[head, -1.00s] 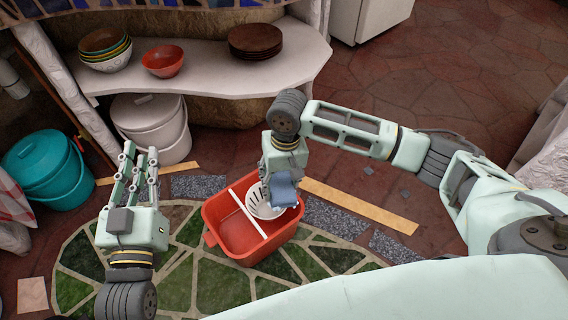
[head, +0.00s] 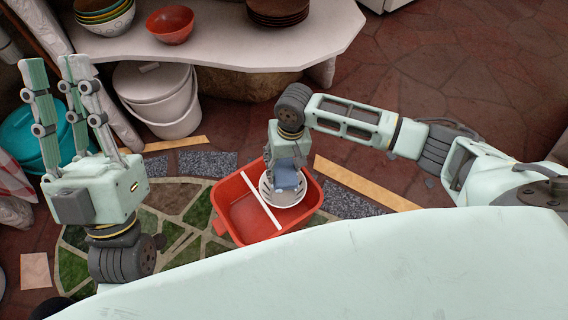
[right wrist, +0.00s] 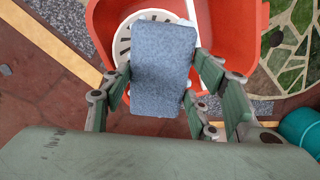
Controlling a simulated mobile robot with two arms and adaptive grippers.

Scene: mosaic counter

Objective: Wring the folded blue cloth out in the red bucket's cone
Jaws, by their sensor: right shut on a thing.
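The red bucket (head: 234,222) stands on the floor in the middle of the head view, with a white bar across it. Its white slotted cone (head: 292,198) is in the right part. My right gripper (head: 286,166) points down over the cone, shut on the folded blue cloth (head: 286,179). The cloth's lower end overlaps the cone's mouth; I cannot tell how deep it sits. In the right wrist view the cloth (right wrist: 163,68) lies between the fingers and hides part of the cone (right wrist: 124,40). My left gripper (head: 58,78) is open, empty and raised at the left.
A white lidded bucket (head: 160,100) and a teal bucket (head: 25,135) stand at the left. A pale counter (head: 225,50) behind carries bowls (head: 170,25) and dark plates (head: 278,12). Patterned mosaic and loose tiles (head: 352,185) lie around the red bucket. Open floor is at the right.

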